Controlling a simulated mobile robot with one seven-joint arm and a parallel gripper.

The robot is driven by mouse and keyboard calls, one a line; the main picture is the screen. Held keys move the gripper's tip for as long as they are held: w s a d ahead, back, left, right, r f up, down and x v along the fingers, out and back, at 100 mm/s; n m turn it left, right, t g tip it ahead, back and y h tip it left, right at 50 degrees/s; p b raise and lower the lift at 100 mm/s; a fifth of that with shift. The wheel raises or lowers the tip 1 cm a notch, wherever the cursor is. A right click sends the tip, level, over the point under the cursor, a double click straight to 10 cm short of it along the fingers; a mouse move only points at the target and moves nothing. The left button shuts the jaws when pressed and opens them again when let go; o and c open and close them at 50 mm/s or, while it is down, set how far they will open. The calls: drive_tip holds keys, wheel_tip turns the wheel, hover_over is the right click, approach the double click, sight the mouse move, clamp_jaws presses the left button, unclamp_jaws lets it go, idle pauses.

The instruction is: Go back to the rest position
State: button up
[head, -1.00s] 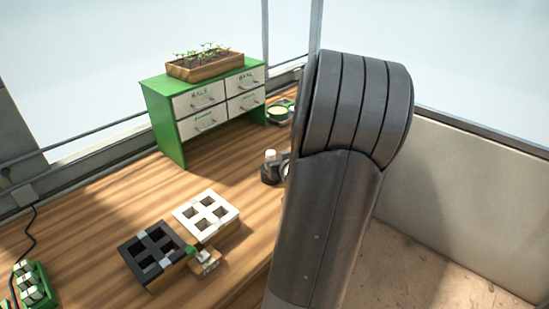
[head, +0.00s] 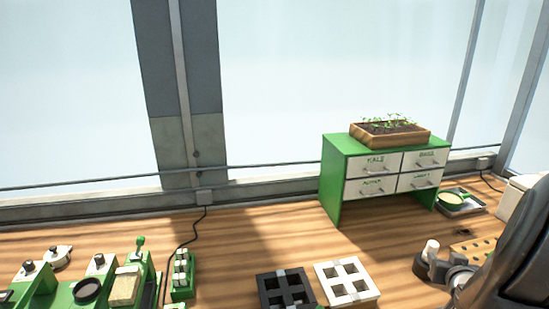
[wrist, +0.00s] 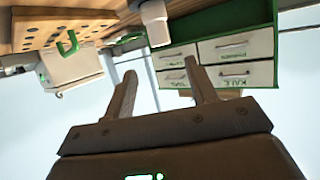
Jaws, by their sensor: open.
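My gripper (wrist: 160,70) shows in the wrist view with its two fingers apart and nothing between them. That view is upside down. Beyond the fingers are a green cabinet (wrist: 262,12) with white drawers and a white cylinder (wrist: 153,22). In the head view my dark arm (head: 515,260) enters at the lower right, over the bench (head: 225,245). The white cylinder (head: 431,250) stands by dark and grey parts beside the arm; I cannot tell whether these are my gripper.
The green cabinet (head: 333,185) carries a wooden planter (head: 390,137) of seedlings. A black tray (head: 268,290) and a white tray (head: 347,280) lie in front. Green equipment (head: 60,292) fills the left. A perforated wooden board (head: 477,248) and a white box (head: 512,192) are near my arm.

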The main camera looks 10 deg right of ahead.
drive_tip(key=w+a+r+g+y, duration=0.1)
drive_tip(key=a+r+g, duration=0.15)
drive_tip(key=a, duration=0.75)
drive_tip(key=w+a+r+g, duration=0.1)
drive_tip(key=a+r, duration=0.2)
drive_tip(key=a, duration=0.7)
drive_tip(key=s+a+r+n+g+y, duration=0.1)
drive_tip(key=s+a+r+n+y, duration=0.1)
drive_tip(key=s+a, duration=0.4)
drive_tip(key=s+a+r+n+g+y, duration=0.1)
drive_tip(key=s+a+r+n+y, duration=0.2)
drive_tip(key=a, duration=1.1)
drive_tip(key=s+n, duration=0.1)
drive_tip(key=s, duration=0.2)
drive_tip(key=shift+s+a+y, duration=0.2)
drive_tip(key=shift+y, duration=0.1)
drive_tip(key=shift+g, duration=0.25)
